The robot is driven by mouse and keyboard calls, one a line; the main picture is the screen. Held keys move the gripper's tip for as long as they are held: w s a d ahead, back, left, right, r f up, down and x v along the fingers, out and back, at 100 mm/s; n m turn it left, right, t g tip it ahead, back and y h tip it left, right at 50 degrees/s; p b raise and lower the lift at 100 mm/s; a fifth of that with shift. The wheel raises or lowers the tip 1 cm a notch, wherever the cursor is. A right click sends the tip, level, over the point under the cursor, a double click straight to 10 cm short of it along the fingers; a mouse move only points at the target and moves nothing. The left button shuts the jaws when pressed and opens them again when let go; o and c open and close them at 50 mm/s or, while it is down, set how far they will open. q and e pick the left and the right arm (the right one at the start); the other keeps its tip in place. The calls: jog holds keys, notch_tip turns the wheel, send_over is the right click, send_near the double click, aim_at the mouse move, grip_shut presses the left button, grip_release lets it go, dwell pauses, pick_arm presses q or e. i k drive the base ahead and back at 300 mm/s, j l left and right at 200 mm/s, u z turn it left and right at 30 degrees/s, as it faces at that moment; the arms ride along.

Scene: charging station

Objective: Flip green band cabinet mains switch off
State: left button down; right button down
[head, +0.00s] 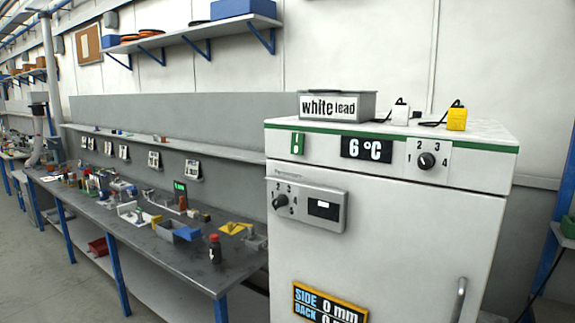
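The white cabinet (390,240) with a green band (400,134) along its top edge stands at the right in the head view. A small upright green piece (297,144) with a pale mark sits at the left of its front top strip. It looks like a rocker switch; I cannot tell its position. Below the strip, a grey panel (325,210) carries another numbered dial (280,201) and a dark window. Neither of my grippers is in view.
A box labelled white lead (337,105), a white plug-like block (400,114) and a yellow one (457,118) stand on the cabinet top. A door handle (460,299) and a SIDE/BACK sign (330,303) are lower down. A cluttered grey workbench (185,262) runs along the left.

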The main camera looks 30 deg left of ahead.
aim_at(297, 139)
jog(key=j+z, duration=0.15)
jog(key=z, duration=0.3)
jog(key=j+z, duration=0.3)
jog(key=j, duration=0.25)
jog(key=k+j+z, duration=0.25)
jog(key=j, duration=0.25)
jog(key=j+z, duration=0.1)
jog(key=j, duration=0.45)
jog(key=k+j+z, duration=0.1)
jog(key=j, duration=0.45)
jog(key=k+j, duration=0.1)
jog(key=j, duration=0.25)
jog(key=k+j, duration=0.15)
jog(key=j, duration=0.25)
jog(key=k+j, duration=0.1)
jog(key=j, duration=0.25)
jog(key=k+j, duration=0.1)
jog(key=j, duration=0.3)
jog(key=k+j, duration=0.15)
jog(key=j, duration=0.2)
